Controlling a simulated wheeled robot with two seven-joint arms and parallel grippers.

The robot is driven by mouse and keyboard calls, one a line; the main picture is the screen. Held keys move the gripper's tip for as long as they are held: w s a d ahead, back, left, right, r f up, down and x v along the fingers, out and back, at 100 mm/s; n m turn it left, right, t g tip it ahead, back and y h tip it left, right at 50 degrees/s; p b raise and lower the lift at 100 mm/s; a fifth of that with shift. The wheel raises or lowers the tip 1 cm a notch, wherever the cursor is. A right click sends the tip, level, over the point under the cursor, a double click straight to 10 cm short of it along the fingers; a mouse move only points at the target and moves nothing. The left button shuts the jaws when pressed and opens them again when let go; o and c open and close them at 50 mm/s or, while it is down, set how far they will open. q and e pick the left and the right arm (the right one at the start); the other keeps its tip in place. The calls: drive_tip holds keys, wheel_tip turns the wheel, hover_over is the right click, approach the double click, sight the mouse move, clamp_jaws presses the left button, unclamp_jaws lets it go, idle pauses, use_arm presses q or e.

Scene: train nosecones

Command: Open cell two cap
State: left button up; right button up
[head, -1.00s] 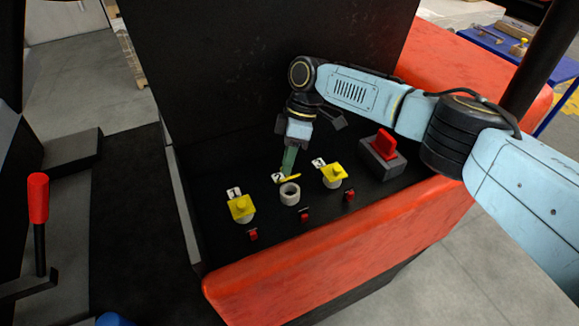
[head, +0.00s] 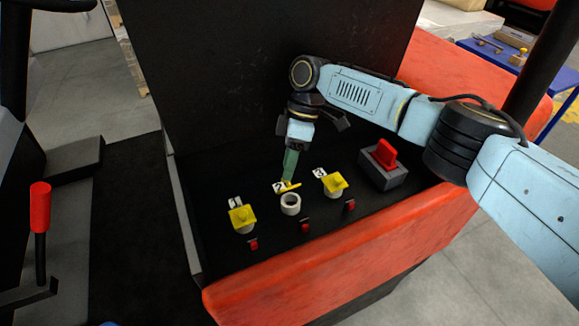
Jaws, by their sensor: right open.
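The cell two cap (head: 290,187) is yellow and is swung up and back behind its round white cell (head: 290,204), whose opening shows. The label 2 stands beside it. My right gripper (head: 290,166) is open, with its greenish fingertips just behind and above the raised cap; I cannot tell whether they touch it. The cell one cap (head: 242,217) and the cell three cap (head: 335,182) are yellow and lie over their cells. My left gripper is not in view.
Small red switches (head: 305,226) stand in front of the cells. A grey block with a red handle (head: 383,163) is to the right. A red-orange edge (head: 340,250) borders the black panel in front. A red-handled lever (head: 40,203) stands at the far left.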

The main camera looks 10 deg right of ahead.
wheel_tip(320, 180, up, 8)
drive_tip(key=shift+f+p, duration=0.25)
drive_tip(key=shift+p, duration=0.15)
